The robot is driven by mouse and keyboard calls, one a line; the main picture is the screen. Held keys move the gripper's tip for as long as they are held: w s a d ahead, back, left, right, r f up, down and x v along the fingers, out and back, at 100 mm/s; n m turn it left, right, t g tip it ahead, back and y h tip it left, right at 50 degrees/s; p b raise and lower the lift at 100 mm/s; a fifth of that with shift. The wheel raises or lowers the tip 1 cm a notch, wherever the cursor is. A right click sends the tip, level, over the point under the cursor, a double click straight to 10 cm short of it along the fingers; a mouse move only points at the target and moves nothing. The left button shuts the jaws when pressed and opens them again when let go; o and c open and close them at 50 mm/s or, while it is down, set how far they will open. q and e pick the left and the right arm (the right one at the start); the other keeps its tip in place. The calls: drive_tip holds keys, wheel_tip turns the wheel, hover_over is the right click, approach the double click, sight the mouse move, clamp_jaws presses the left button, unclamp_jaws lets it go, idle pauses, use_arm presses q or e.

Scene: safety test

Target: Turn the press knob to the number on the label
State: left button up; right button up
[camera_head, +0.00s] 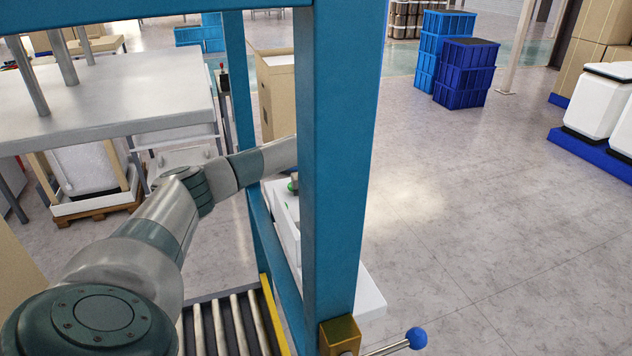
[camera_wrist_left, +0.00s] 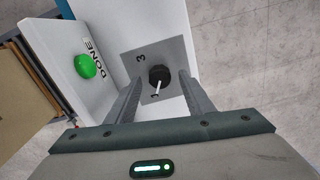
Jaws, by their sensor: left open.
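The black press knob (camera_wrist_left: 159,76) with a white pointer sits on a grey dial plate (camera_wrist_left: 175,52) in the left wrist view. The plate shows the digits 3 and 1, and the pointer lies toward the 1. My left gripper (camera_wrist_left: 160,85) is open, its two fingers on either side of the knob; I cannot tell whether they touch it. In the head view my left arm reaches behind a blue post, which hides the gripper and knob. I see no label giving a target number. My right gripper is in neither view.
A green button (camera_wrist_left: 85,66) marked DONE is on the white panel beside the dial. In the head view the blue post (camera_head: 340,150), a roller conveyor (camera_head: 225,325) and a grey table (camera_head: 120,95) surround my arm. Open floor (camera_head: 470,210) lies right.

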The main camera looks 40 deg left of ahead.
use_arm(q)
wheel_tip(320, 180, up, 4)
drive_tip(key=shift+r+b, duration=0.1)
drive_tip(key=shift+b, duration=0.5)
wheel_tip(320, 180, up, 12)
drive_tip(key=b, duration=0.2)
drive_tip(key=shift+s+a, duration=0.15)
drive_tip(key=shift+s, duration=0.05)
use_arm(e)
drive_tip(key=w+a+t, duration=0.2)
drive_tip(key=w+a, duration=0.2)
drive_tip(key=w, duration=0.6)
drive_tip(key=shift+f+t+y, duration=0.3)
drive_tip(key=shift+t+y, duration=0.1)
